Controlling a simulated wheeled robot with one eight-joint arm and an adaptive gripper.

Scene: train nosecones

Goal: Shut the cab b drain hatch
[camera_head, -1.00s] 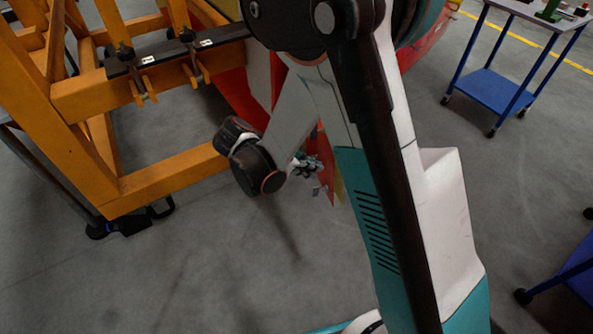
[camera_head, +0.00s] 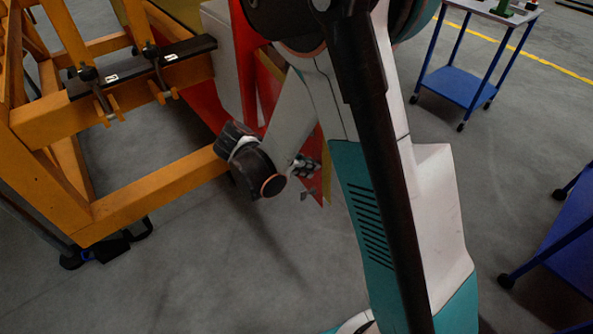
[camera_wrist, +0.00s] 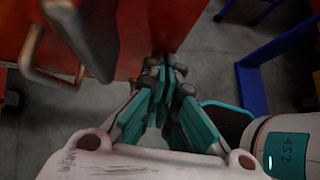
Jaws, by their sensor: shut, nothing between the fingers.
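My gripper (camera_wrist: 160,85) is shut and empty in the wrist view, its teal-and-grey fingers together. Its tips are close to the red bodywork (camera_wrist: 142,30); I cannot tell whether they touch. Left of the fingers, a red panel (camera_wrist: 85,30) stands out with a dull metal bar handle (camera_wrist: 50,80) beside it. It may be the drain hatch, seemingly ajar, but no label shows. In the head view my gripper (camera_head: 305,168) is small and partly hidden by my arm, beside the red bodywork (camera_head: 205,92).
An orange frame (camera_head: 150,188) with a black-topped beam stands at left, close to my arm. A blue trolley (camera_head: 462,86) stands at back right and another blue one (camera_head: 568,240) at right. Grey floor between them is clear. A blue frame (camera_wrist: 252,90) shows in the wrist view.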

